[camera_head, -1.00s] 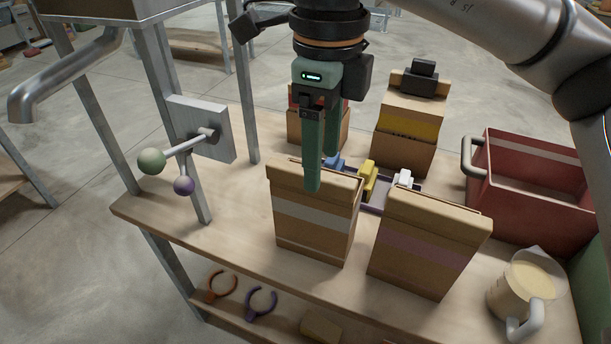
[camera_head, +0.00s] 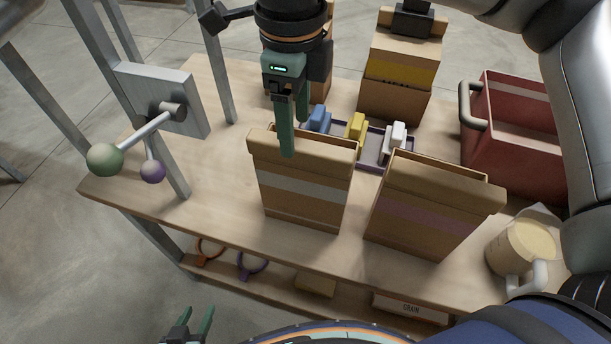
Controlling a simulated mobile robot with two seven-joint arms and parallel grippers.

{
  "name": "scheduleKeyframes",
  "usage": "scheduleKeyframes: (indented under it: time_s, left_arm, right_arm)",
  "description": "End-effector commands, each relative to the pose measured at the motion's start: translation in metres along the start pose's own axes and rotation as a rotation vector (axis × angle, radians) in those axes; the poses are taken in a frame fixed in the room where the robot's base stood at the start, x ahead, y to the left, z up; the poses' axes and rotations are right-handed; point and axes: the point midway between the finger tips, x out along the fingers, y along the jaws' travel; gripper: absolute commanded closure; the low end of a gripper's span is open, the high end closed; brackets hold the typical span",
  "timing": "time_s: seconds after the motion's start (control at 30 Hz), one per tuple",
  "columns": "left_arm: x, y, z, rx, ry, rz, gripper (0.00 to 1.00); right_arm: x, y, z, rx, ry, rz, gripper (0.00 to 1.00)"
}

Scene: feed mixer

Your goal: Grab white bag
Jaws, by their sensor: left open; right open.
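The white bag is the tan paper bag with a whitish stripe (camera_head: 318,190). It stands upright on the near part of the wooden table, its top open. My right gripper (camera_head: 295,138) points down at its top rim, fingers apart. The nearer finger overlaps the bag's front rim and the other shows by its back rim. I cannot tell whether either finger touches the bag. My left gripper (camera_head: 197,316) is open and empty at the bottom edge of the view, low in front of the table.
A pink-striped bag (camera_head: 420,215) stands close on the right. Behind are a tray (camera_head: 372,163) with coloured clips and a yellow-striped bag (camera_head: 398,85). A red crate (camera_head: 515,150) and a jug (camera_head: 520,250) are at the right. A ball-ended lever (camera_head: 140,135) is at the left.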

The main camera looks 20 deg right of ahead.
Motion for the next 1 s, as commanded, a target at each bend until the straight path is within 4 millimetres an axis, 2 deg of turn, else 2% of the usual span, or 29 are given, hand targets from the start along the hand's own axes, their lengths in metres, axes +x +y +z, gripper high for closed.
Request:
scheduleKeyframes:
  time_s: [0.3, 0.4, 0.63, 1.0]
  left_arm:
    - [-0.006, 0.001, -0.006, 0.0, 0.0, 0.0, 0.5]
    - [-0.006, 0.001, -0.007, 0.0, 0.0, 0.0, 0.5]
    - [-0.005, 0.0, -0.007, 0.0, 0.002, 0.0, 0.5]
    - [-0.005, 0.0, -0.008, 0.0, 0.003, 0.0, 0.5]
  right_arm:
    - [0.043, 0.0, -0.007, 0.001, 0.003, 0.003, 0.3]
    - [0.049, 0.0, -0.006, 0.001, 0.001, 0.002, 0.3]
    - [0.05, 0.0, -0.006, 0.001, 0.001, 0.002, 0.31]
    - [0.049, 0.0, -0.006, 0.001, 0.0, 0.001, 0.73]
